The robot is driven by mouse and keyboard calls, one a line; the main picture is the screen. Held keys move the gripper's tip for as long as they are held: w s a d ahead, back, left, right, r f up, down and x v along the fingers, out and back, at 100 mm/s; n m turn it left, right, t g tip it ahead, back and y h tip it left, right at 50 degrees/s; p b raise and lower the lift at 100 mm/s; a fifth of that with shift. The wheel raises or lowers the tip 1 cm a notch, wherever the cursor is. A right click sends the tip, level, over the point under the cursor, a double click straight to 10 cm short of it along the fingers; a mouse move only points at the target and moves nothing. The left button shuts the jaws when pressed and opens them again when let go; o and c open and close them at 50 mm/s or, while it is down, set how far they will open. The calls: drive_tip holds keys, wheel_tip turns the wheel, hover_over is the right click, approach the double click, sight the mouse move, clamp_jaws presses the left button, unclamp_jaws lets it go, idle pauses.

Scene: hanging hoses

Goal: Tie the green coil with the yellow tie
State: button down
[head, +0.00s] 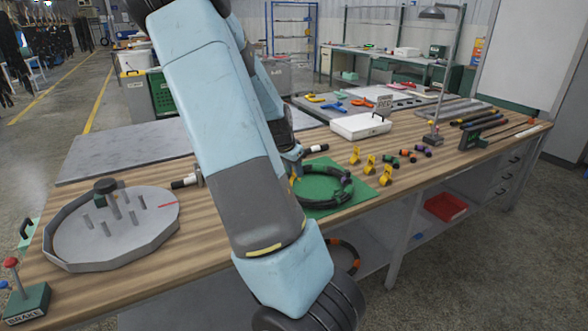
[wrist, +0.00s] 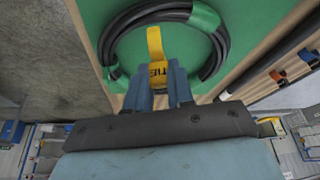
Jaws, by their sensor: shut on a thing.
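The coil is a black hose ring with green bands, lying on the green mat; it shows in the head view (head: 347,190) and in the wrist view (wrist: 122,45). My gripper (wrist: 163,88) is shut on a yellow tie (wrist: 155,48) with dark lettering. In the wrist view the tie points into the ring's open middle, and the fingers lie across the ring's near side. I cannot tell whether the tie touches the hose. In the head view my arm hides most of the gripper and the coil's left part.
Several yellow pieces (head: 370,164) stand on the bench right of the mat (head: 318,165), with short coloured-band hose pieces (head: 408,155) beyond. A white box (head: 360,126) stands behind. A grey tray with pegs (head: 112,240) is at the left. A lamp (head: 433,138) stands at the back right.

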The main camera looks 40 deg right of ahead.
sight(294, 176)
drive_tip(key=shift+s, duration=0.1)
drive_tip(key=shift+f, duration=1.95)
drive_tip(key=shift+a, duration=0.1)
drive_tip(key=shift+f, duration=1.65)
idle(0.9)
